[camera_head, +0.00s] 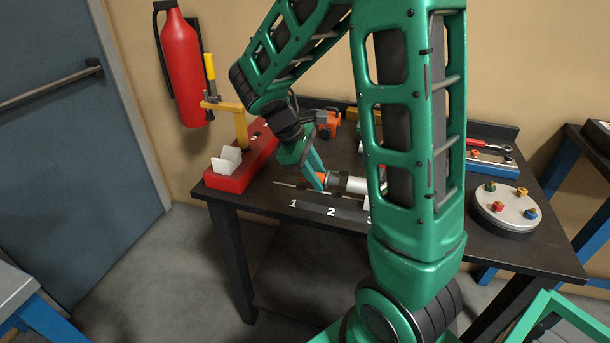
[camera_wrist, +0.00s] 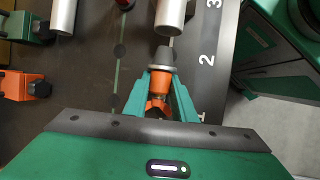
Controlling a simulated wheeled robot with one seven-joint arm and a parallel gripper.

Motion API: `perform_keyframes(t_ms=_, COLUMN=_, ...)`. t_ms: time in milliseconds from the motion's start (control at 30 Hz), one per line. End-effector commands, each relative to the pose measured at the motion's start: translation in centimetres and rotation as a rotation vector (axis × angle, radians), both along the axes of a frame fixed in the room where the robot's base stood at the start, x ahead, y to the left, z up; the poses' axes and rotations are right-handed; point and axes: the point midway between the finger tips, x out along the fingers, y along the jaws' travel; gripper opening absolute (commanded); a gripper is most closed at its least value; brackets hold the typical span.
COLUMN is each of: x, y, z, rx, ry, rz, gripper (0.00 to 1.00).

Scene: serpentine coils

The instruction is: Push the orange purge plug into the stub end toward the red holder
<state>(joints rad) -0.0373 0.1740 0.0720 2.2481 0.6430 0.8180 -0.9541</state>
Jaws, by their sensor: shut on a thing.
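The orange purge plug (camera_wrist: 160,86) with a dark grey tapered nose is between the fingers of my gripper (camera_wrist: 160,103), which is shut on it. Its nose points at the open end of the silvery stub (camera_wrist: 172,14). The nose is close to the stub's end and roughly in line; I cannot tell whether they touch. In the head view my gripper (camera_head: 316,176) is low over the bench, with the plug's orange (camera_head: 321,177) at the left end of the stub (camera_head: 338,182). The red holder (camera_head: 226,180) stands at the bench's left end, left of my gripper.
The dark bench (camera_head: 270,207) has white numbers along its front. A second silvery tube (camera_wrist: 64,14) and orange-and-green clamps (camera_wrist: 36,88) lie to the left in the wrist view. A round plate (camera_head: 503,208) with coloured knobs is at right. My arm hides the bench's middle.

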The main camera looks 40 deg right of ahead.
Motion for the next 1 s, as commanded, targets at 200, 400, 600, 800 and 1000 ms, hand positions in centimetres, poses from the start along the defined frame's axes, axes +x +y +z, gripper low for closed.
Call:
perform_keyframes(t_ms=200, x=-0.60, y=-0.52, z=0.01, rx=0.000, ry=-0.002, rz=-0.002, gripper=0.01)
perform_keyframes(t_ms=400, x=-0.65, y=-0.53, z=0.00, rx=0.000, ry=-0.001, rz=-0.001, gripper=0.01)
perform_keyframes(t_ms=600, x=-0.71, y=-0.51, z=0.09, rx=0.000, ry=-0.001, rz=-0.001, gripper=0.01)
perform_keyframes(t_ms=800, x=-0.87, y=-0.48, z=0.29, rx=0.000, ry=-0.001, rz=-0.001, gripper=0.01)
perform_keyframes(t_ms=1000, x=-0.87, y=-0.48, z=0.29, rx=0.000, ry=-0.001, rz=-0.001, gripper=0.01)
